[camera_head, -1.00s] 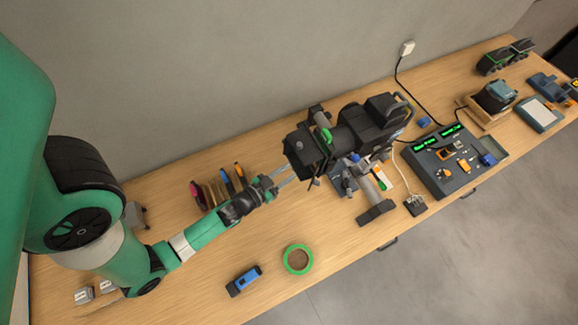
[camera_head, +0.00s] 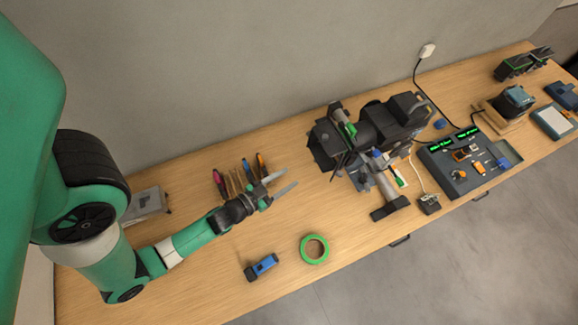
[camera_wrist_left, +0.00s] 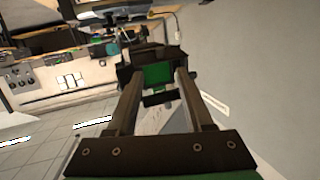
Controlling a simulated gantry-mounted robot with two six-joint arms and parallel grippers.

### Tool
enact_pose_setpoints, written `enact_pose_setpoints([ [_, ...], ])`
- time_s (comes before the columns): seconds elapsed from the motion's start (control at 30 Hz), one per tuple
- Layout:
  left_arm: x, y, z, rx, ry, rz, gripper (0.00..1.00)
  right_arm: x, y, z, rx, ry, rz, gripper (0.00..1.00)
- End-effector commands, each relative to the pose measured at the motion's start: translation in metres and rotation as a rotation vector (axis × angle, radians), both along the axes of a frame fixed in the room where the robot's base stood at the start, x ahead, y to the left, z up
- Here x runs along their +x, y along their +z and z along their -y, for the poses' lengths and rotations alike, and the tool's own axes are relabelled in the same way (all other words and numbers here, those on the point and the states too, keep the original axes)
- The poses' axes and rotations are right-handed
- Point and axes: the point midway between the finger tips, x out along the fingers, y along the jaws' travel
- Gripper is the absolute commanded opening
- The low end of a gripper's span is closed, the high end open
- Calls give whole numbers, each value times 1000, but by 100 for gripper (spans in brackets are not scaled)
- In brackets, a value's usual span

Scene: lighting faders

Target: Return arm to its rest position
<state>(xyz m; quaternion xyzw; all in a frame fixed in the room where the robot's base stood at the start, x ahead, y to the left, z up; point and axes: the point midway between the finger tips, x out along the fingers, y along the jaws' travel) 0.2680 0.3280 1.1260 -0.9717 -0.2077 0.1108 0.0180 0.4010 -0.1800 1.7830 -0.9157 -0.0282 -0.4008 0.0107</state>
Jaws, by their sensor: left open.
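My left gripper (camera_head: 292,178) is open and empty in the head view, above the wooden bench (camera_head: 205,300). It is to the left of the black spotlight-like device (camera_head: 375,130), with a gap between them. It appears just right of a group of upright hand tools (camera_head: 240,180). In the left wrist view the two fingers of the left gripper (camera_wrist_left: 158,78) stand apart, with a dark shape and a green patch visible between and beyond them. The control console (camera_head: 462,160) with green displays stands at the right. My right arm does not show.
A green tape roll (camera_head: 315,249) and a blue-and-black tool (camera_head: 261,266) lie on the front of the bench. A white box (camera_head: 424,51) is on the wall with a black cable. The bench is clear around the tape roll.

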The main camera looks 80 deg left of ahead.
Motion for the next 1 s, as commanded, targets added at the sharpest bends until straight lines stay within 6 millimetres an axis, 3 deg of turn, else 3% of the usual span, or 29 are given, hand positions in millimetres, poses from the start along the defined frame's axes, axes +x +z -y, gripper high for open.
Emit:
enact_pose_setpoints([
  [0.63,-2,1,2,-1,-1,0,52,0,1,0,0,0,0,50],
  [0.73,6,9,5,6,-25,13,52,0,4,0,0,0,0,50],
  [0.87,52,49,4,51,-80,108,52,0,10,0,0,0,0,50],
  [1.0,114,129,7,119,-148,289,52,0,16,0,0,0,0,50],
])
